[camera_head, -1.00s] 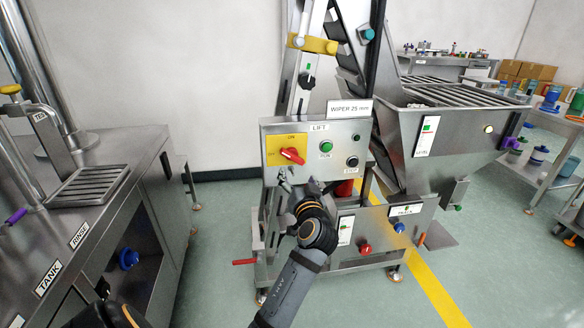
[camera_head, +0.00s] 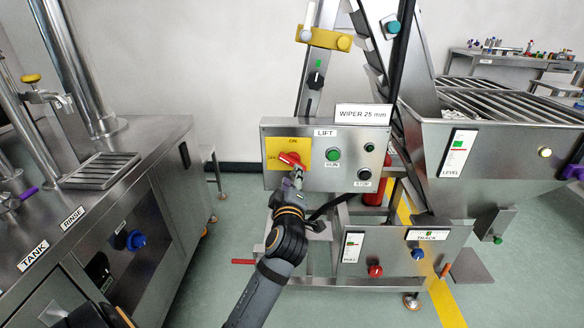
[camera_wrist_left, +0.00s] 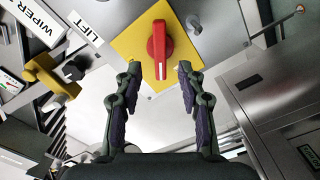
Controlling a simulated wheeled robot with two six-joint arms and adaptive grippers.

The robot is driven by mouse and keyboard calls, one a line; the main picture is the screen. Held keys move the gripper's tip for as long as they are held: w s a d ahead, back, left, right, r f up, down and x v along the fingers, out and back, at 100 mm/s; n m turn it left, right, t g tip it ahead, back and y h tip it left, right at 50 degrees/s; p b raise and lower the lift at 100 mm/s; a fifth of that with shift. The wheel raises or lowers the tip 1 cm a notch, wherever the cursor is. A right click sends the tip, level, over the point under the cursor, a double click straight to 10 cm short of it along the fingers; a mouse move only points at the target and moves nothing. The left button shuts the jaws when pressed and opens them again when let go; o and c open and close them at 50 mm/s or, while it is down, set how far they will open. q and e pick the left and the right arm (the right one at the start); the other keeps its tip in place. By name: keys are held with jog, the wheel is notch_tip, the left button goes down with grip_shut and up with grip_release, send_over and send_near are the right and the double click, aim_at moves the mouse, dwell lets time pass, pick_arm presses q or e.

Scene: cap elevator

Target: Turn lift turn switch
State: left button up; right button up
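The red turn switch (camera_head: 289,158) sits on a yellow plate (camera_head: 304,152) at the left of the steel LIFT control box (camera_head: 347,155). ON is lettered above the knob, and a smaller mark is on its left. In the left wrist view the red knob (camera_wrist_left: 159,45) points toward my gripper. My left gripper (camera_head: 294,178) is just in front of the switch in the head view. In the left wrist view my left gripper (camera_wrist_left: 160,72) is open and empty, its fingertips on either side of the knob's near end. I cannot tell whether they touch it. My right gripper is not visible.
A green RUN button (camera_head: 333,154) and a black STOP button (camera_head: 364,174) are on the same box. A steel hopper (camera_head: 500,150) stands right. A steel tank bench (camera_head: 130,190) stands left. Below are a red knob (camera_head: 375,271) and a blue knob (camera_head: 417,254).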

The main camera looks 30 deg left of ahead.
aim_at(292, 165)
pick_arm(q)
jog(key=x, duration=0.5)
jog(key=shift+w+a, duration=0.3)
jog(key=shift+c, duration=0.2)
